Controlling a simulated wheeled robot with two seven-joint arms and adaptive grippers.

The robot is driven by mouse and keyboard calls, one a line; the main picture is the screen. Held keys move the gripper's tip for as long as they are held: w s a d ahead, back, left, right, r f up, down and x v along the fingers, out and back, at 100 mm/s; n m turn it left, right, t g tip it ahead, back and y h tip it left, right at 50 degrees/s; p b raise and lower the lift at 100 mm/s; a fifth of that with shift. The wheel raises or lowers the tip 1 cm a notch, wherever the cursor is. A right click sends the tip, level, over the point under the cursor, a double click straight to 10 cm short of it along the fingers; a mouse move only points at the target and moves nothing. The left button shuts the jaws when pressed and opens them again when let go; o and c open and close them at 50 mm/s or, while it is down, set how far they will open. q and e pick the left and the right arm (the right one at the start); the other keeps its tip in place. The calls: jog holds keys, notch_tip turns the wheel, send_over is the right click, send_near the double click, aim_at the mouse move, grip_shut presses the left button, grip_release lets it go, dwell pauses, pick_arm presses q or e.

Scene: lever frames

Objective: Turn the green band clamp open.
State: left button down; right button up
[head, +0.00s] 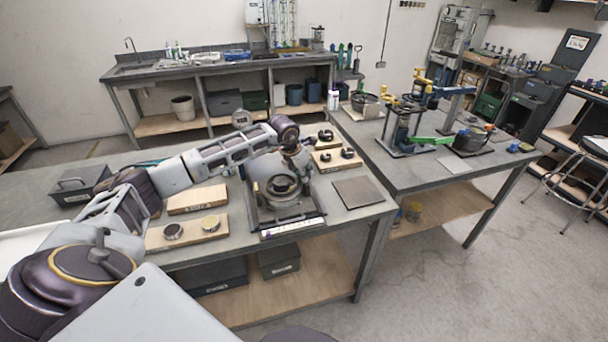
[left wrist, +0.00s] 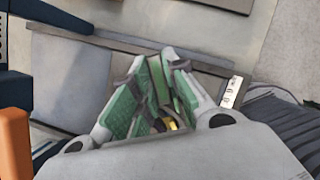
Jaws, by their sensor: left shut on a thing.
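My left gripper (left wrist: 157,72) is shut in the left wrist view, its fingers on a narrow green piece (left wrist: 158,84). I take this as part of the green band clamp; the fingers hide most of it and their inner faces look green too. A small yellow part shows between the finger bases. In the head view my left arm reaches over a grey round fixture (head: 283,187) on a dark tray (head: 258,220) with a white label. The wrist hides the grip there. My right gripper is not in view.
On the right table, a bright green bar (head: 430,140) joins a dark drum (head: 468,143), beside a rig with blue and yellow parts. A dark square plate (head: 357,192) lies right of the tray. Wooden boards with knobs and discs lie around it. Blue and orange parts (left wrist: 14,140) stand close in the wrist view.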

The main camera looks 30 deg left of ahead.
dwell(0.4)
pick_arm(q)
jog(key=c, duration=1.4)
grip_release()
jog(key=shift+c, duration=0.2)
jog(key=shift+r, duration=0.15)
jog(key=v, duration=1.1)
jog(key=shift+r, duration=0.35)
jog(key=shift+s, duration=0.1)
